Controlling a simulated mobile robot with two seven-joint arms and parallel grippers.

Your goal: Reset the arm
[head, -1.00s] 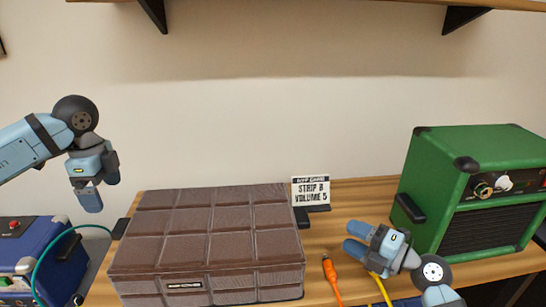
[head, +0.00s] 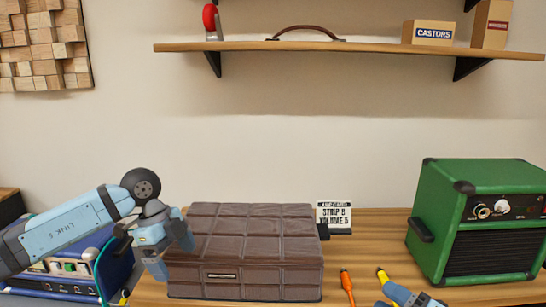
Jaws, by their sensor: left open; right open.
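My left gripper (head: 172,252) is at the lower left, in front of the left end of a brown quilted case (head: 250,222). Its blue fingers are apart with nothing seen between them. I cannot tell whether it touches the case. My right gripper (head: 398,292) shows only in part at the bottom edge, right of the case, beside a yellow plug (head: 383,275). It is open; the rest of it is cut off by the frame.
A green amplifier (head: 478,222) stands on the right of the wooden bench (head: 375,228). An orange plug (head: 346,282) lies right of the case, with a small sign (head: 334,215) behind. A blue amplifier (head: 115,262) is at the left. A shelf (head: 350,47) hangs above.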

